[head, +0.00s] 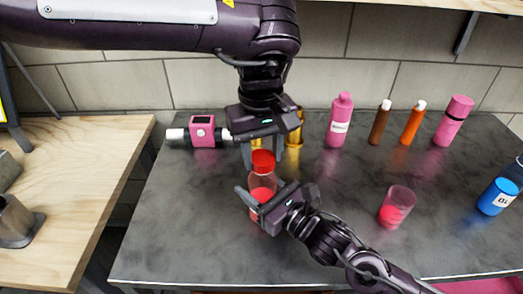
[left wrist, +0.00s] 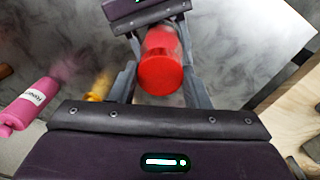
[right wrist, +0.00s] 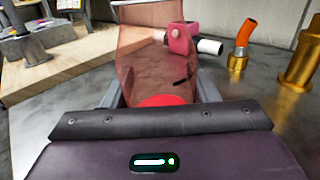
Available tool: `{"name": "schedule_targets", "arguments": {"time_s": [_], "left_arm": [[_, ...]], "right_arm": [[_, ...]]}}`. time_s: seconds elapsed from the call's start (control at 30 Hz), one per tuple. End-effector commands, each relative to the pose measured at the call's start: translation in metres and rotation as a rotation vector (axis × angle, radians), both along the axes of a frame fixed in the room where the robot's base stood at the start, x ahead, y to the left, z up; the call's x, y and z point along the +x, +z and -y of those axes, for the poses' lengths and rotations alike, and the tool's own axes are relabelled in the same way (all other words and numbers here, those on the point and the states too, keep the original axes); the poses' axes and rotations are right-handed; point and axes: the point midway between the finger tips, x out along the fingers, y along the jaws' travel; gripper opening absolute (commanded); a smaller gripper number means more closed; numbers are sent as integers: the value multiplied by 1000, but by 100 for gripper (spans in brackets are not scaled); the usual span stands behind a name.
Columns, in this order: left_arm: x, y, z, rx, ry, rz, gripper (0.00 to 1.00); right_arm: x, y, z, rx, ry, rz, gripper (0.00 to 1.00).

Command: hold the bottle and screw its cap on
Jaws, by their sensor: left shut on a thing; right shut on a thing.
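A clear bottle (head: 262,181) with red liquid stands upright on the dark counter. My right gripper (head: 260,192) is shut around its body; the bottle's see-through wall (right wrist: 155,65) fills the space between the fingers in the right wrist view. A red cap (head: 263,160) is at the bottle's top, appearing in line with it. My left gripper (head: 263,148) reaches down from above and is shut on the cap, which shows between its fingers in the left wrist view (left wrist: 161,72). I cannot tell how far the cap is threaded.
Behind stand a pink device (head: 203,132), gold fittings (head: 295,160), a pink bottle (head: 340,120), brown (head: 380,122) and orange (head: 413,123) bottles and a pink cylinder (head: 454,120). A pink cup (head: 397,206) and blue container (head: 497,197) are to the right. The counter's front left is clear.

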Motion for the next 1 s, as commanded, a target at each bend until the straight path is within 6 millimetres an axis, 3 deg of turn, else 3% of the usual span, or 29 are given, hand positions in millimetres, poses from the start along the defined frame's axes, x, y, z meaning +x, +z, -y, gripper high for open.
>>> {"name": "schedule_targets", "arguments": {"time_s": [0.17,0.2,0.37,0.73,1.0], "left_arm": [[-1,0,4,-8,-24,1,22],[-1,0,4,-8,-24,1,48],[-1,0,4,-7,-22,0,68],[0,7,3,-5,-18,3,68],[-1,59,2,-4,-18,8,68]], "right_arm": [[-4,-1,-4,-4,12,-2,0],[-4,-1,-4,-3,13,-1,0],[-4,-1,-4,-4,12,-2,0],[-2,-1,-2,-2,8,-2,0],[-2,-1,-2,-2,6,-2,0]]}}
